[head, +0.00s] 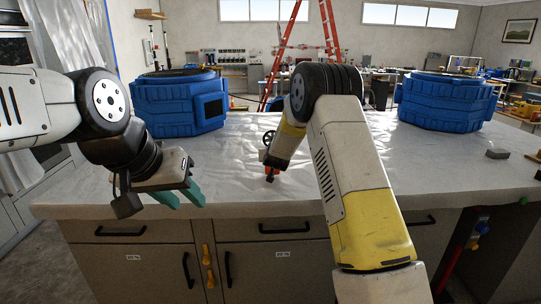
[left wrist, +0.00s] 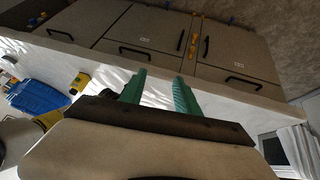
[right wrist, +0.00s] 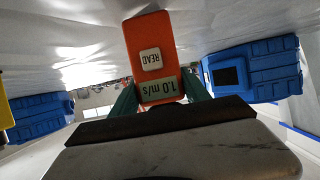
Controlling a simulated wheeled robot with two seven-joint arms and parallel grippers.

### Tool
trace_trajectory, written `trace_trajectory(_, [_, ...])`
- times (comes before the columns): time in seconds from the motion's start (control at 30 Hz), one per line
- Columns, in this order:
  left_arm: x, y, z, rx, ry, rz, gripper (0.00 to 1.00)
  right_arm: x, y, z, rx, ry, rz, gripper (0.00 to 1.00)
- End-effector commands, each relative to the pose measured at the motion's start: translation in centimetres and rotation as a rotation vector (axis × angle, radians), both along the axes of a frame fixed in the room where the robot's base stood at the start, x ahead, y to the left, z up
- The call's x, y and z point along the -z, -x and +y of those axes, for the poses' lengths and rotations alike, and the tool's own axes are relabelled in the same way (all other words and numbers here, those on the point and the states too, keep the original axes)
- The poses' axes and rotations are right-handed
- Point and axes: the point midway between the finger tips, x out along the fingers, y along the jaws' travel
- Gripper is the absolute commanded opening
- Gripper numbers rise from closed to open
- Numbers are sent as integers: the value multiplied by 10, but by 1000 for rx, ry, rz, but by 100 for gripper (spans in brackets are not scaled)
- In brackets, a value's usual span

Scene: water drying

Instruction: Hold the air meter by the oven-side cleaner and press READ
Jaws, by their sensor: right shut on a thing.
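The orange air meter (right wrist: 146,85) shows large in the right wrist view, with a pale READ button (right wrist: 151,60) and a display (right wrist: 159,89) reading 1.0 m/s, upside down. My right gripper (right wrist: 161,97) is shut on it, one teal finger on each side. In the head view, a bit of the meter's orange body (head: 271,171) shows below my right wrist, above the counter. The left blue cleaner (head: 160,102), with a dark panel, stands left of the meter, apart from it. My left gripper (head: 183,196) is open and empty at the counter's front edge; its fingers also show apart in the left wrist view (left wrist: 158,88).
A second blue cleaner (head: 447,101) stands at the counter's right. A small grey block (head: 497,153) lies near it. The sheet-covered counter (head: 225,180) is bare between my arms. Cabinet doors with black handles are below its front edge.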

Motion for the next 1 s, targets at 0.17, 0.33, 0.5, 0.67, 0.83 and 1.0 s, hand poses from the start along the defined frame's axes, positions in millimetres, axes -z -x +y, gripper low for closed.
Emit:
trace_trajectory(0.17, [0,0,0,0,0,0,38,1,0,0,0,0,-1,2])
trace_trajectory(0.33, [0,0,0,0,0,0,38,4,0,0,0,0,0,2])
trace_trajectory(0.5, [0,0,0,0,0,0,38,6,0,0,0,0,0,2])
trace_trajectory(0.67, [0,0,0,0,0,0,38,8,0,0,0,0,0,2])
trace_trajectory(0.83, [0,0,0,0,0,0,38,8,0,0,0,0,0,2])
trace_trajectory(1.0, [0,0,0,0,0,0,22,8,0,0,0,0,1,2])
